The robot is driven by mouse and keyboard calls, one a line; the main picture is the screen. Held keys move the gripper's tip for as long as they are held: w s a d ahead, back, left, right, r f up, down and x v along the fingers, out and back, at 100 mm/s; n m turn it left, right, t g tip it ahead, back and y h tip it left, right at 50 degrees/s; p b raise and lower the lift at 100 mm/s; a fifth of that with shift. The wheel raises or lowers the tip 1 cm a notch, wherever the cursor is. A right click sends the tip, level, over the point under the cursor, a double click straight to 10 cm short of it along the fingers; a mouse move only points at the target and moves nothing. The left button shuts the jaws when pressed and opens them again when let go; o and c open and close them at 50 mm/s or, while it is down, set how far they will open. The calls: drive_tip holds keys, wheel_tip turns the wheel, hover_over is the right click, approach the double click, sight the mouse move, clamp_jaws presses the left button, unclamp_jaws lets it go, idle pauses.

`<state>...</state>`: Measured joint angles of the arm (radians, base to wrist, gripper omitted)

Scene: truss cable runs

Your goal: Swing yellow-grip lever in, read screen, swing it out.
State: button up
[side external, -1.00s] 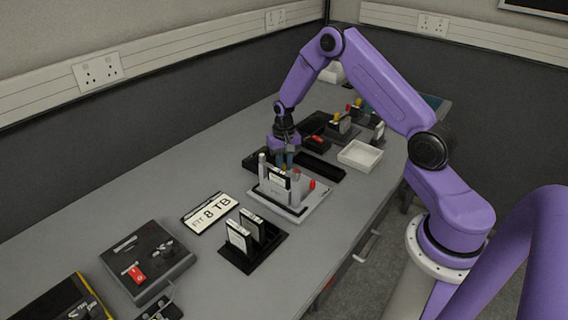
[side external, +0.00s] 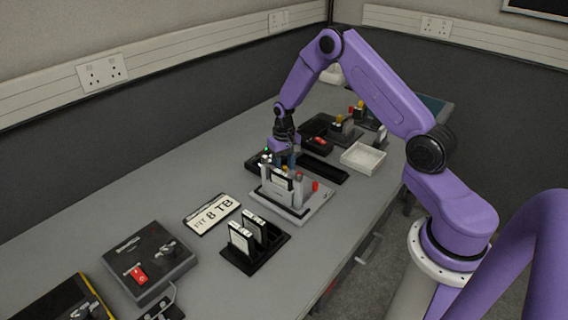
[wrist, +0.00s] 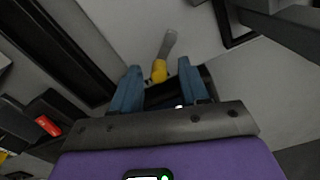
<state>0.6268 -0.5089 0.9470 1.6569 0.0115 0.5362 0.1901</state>
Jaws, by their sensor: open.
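My gripper (side external: 284,160) is low over the back of a light grey fixture (side external: 318,204). In the wrist view my gripper (wrist: 157,68) has its two blue fingers apart, with the yellow grip (wrist: 159,71) of a lever showing between them. A grey lever bar (wrist: 168,44) runs on from the grip. I cannot tell whether either finger touches it. The yellow grip also shows small below the fingers in the side view (side external: 285,169). The fixture holds an upright drive with a pale label (side external: 279,178). I cannot make out a readable screen.
A sign reading "FIT 8 TB" (side external: 211,213) lies left of the fixture. A black rack (side external: 264,253) with two upright drives is in front. A white tray (side external: 362,158) and a black tray (side external: 322,169) are behind. A dark box with a red switch (side external: 148,260) stands front left.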

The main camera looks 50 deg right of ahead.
sight(284, 166)
drive_tip(key=shift+r, duration=0.15)
wheel_tip(284, 166, up, 17)
idle(0.5)
drive_tip(key=shift+r, duration=0.1)
drive_tip(key=s+a+r+n, duration=0.2)
drive_tip(key=s+a+n, duration=0.2)
drive_tip(key=s+a, duration=0.4)
drive_tip(key=s+a+r+n, duration=0.35)
drive_tip(key=s+a, duration=0.25)
drive_tip(key=a, duration=0.3)
drive_tip(key=s+f+n, duration=0.1)
drive_tip(key=s+n, duration=0.7)
drive_tip(key=s, duration=1.3)
drive_tip(key=shift+s+a+n, duration=0.25)
drive_tip(key=shift+a+n, duration=0.1)
drive_tip(key=shift+a, duration=0.1)
